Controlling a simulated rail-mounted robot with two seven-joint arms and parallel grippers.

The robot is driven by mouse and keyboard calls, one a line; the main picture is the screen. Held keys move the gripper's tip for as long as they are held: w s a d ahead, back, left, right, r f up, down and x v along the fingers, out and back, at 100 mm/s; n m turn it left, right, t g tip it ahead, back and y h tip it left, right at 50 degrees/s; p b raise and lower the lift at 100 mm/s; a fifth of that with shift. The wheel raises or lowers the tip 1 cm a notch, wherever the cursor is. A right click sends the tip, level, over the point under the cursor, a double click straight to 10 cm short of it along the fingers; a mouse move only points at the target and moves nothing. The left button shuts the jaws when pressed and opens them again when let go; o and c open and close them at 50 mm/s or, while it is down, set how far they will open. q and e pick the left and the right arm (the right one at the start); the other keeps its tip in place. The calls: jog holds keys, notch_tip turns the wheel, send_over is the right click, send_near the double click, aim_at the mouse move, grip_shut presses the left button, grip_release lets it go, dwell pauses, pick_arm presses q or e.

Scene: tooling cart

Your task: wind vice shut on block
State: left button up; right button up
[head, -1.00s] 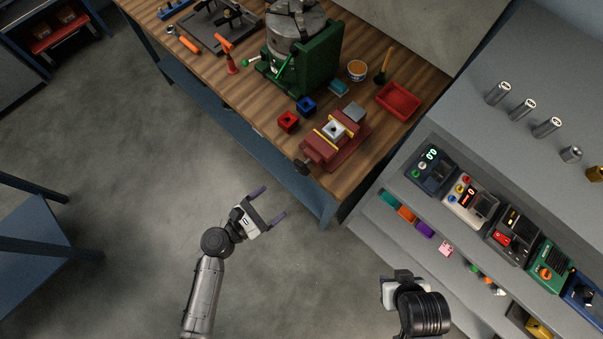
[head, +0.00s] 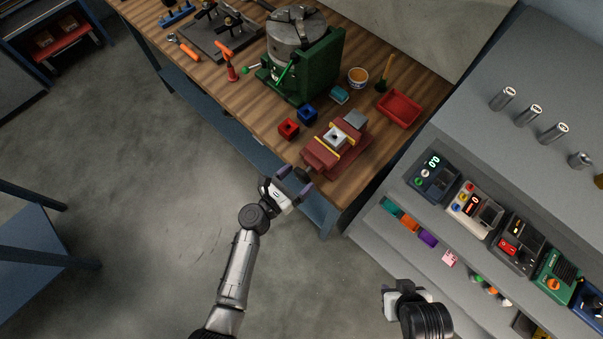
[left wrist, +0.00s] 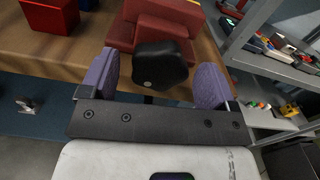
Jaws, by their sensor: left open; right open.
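The red vice (head: 325,151) lies on the wooden bench near its front corner. A grey metal block (head: 336,135) with a dark hole sits between its yellow-edged jaws; I cannot tell if both jaws touch it. In the left wrist view the vice's black hand knob (left wrist: 160,65) faces me below the red vice body (left wrist: 160,27). My left gripper (head: 297,181) is at the bench's front edge by the knob. It is open, with its purple-padded fingers (left wrist: 156,82) on either side of the knob, apart from it. My right gripper (head: 389,289) hangs low at the right, its fingertips mostly hidden.
Red (head: 288,128) and blue (head: 307,114) cubes stand left of the vice. A red tray (head: 399,108) is to its right, a green-framed machine (head: 304,67) behind. A grey shelf unit (head: 427,215) with instruments stands right of the bench.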

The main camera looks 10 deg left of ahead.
pick_arm(q)
jog(key=shift+x, duration=0.95)
jog(key=c, duration=0.9)
jog(key=shift+f+m+b, duration=0.15)
jog(key=shift+m+b, duration=0.65)
jog(key=shift+m, duration=0.2)
jog(key=m+b, duration=0.1)
jog(key=m, duration=0.1)
jog(key=shift+m+b, duration=0.35)
jog(key=shift+m, duration=0.05)
jog(key=shift+d+m+b, duration=0.1)
jog(key=shift+m+b, duration=0.4)
jog(key=shift+m, duration=0.4)
jog(key=shift+m, duration=0.3)
